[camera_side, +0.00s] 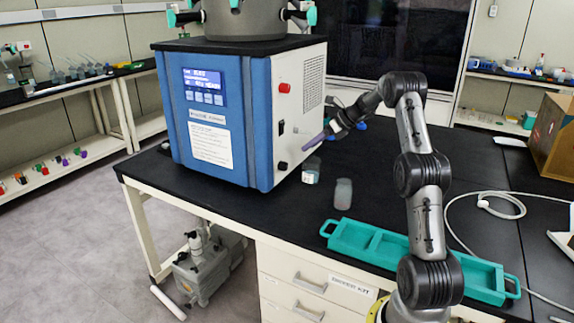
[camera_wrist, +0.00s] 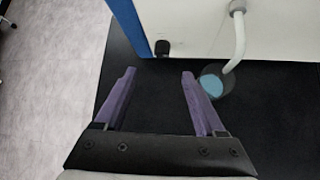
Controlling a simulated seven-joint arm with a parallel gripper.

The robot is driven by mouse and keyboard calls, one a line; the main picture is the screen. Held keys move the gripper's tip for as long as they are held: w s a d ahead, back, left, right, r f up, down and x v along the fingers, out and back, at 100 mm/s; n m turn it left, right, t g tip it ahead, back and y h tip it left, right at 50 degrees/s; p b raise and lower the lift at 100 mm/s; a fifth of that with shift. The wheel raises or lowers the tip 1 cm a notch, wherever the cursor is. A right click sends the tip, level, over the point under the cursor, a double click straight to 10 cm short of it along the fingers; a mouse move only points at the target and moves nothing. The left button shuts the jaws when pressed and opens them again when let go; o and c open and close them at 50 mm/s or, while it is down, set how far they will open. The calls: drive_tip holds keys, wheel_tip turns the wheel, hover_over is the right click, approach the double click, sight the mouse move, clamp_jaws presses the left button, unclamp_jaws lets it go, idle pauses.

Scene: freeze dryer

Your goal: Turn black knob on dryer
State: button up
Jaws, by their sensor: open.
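The freeze dryer (camera_side: 215,125) is a blue and white box on the black bench. Its black knob (camera_side: 283,165) sits low on the white right side panel. In the wrist view the black knob (camera_wrist: 162,48) shows at the foot of the white panel, beyond the fingertips and roughly between their lines. My gripper (camera_side: 308,146) is by that panel, up and to the right of the knob in the side view. In the wrist view my gripper (camera_wrist: 158,73) has its purple fingers apart with nothing between them. The knob appears clear of both fingers.
A pale hose (camera_wrist: 238,40) and a round blue-topped item (camera_wrist: 212,84) are close to the right finger. Two small jars, one clear (camera_side: 312,170) and one grey (camera_side: 343,193), stand near the dryer. A teal tray (camera_side: 410,258) lies at the bench front.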

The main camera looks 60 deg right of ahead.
sight(287, 164)
drive_tip(key=x, duration=1.3)
drive_tip(key=shift+w+d+f, duration=0.1)
drive_tip(key=shift+d+f, duration=0.15)
drive_tip(key=shift+c, duration=0.4)
clamp_jaws()
